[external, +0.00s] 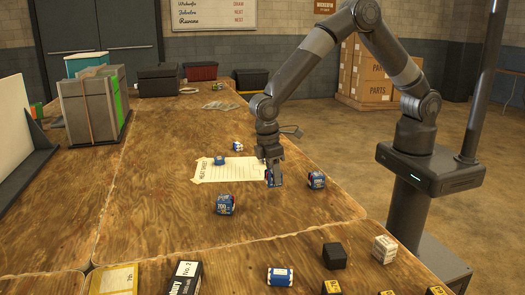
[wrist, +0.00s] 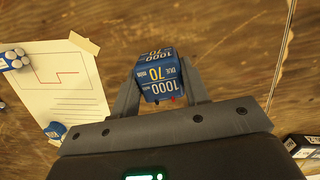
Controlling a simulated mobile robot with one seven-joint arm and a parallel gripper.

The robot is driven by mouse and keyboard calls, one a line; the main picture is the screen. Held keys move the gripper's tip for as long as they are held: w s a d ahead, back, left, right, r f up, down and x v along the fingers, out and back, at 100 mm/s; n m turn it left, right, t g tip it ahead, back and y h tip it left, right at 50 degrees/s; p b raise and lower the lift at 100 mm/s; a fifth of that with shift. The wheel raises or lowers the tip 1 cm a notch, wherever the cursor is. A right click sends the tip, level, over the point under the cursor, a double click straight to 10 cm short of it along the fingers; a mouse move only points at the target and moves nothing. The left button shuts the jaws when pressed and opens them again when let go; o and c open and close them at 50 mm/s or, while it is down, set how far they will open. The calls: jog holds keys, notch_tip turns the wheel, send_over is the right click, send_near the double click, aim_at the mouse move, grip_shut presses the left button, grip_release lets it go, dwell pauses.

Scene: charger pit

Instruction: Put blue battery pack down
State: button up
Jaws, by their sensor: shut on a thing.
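My gripper (external: 273,170) is shut on a blue battery pack (external: 275,180), low over the wooden table beside the right end of the paper heat sheet (external: 205,175). In the wrist view the pack (wrist: 157,72) sits between the two fingers (wrist: 160,88), with white "1000" and "70" print on its blue faces. I cannot tell whether its underside touches the table. The heat sheet (wrist: 60,95) lies to the left in the wrist view, with a drawn line partly red.
Other blue packs stand close by, one at front left (external: 225,204) and one at right (external: 316,180). A small blue item (external: 219,160) lies on the sheet. Black and white boxes (external: 384,249) crowd the front edge. Bare wood lies left of the sheet.

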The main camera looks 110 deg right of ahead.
jog(key=s+d+r, duration=0.5)
jog(key=d+r, duration=0.1)
jog(key=d, duration=0.3)
jog(key=w+d+n+t, duration=0.1)
jog(key=w+d+n, duration=0.3)
jog(key=n, duration=0.5)
jog(key=w+d+n+t+h, duration=0.1)
jog(key=w+d+n, duration=0.2)
jog(key=w+n, duration=0.45)
jog(key=w+d+n+t, duration=0.1)
jog(key=w+d+n, duration=0.2)
jog(key=n, duration=0.7)
jog(key=w+a+f, duration=0.2)
jog(key=a, duration=0.1)
jog(key=w+a+f, duration=0.2)
jog(key=a, duration=0.1)
jog(key=w+a+f, duration=0.2)
jog(key=a, duration=0.1)
jog(key=shift+w, duration=0.2)
jog(key=shift+w+f, duration=0.1)
jog(key=shift+f, duration=1.9)
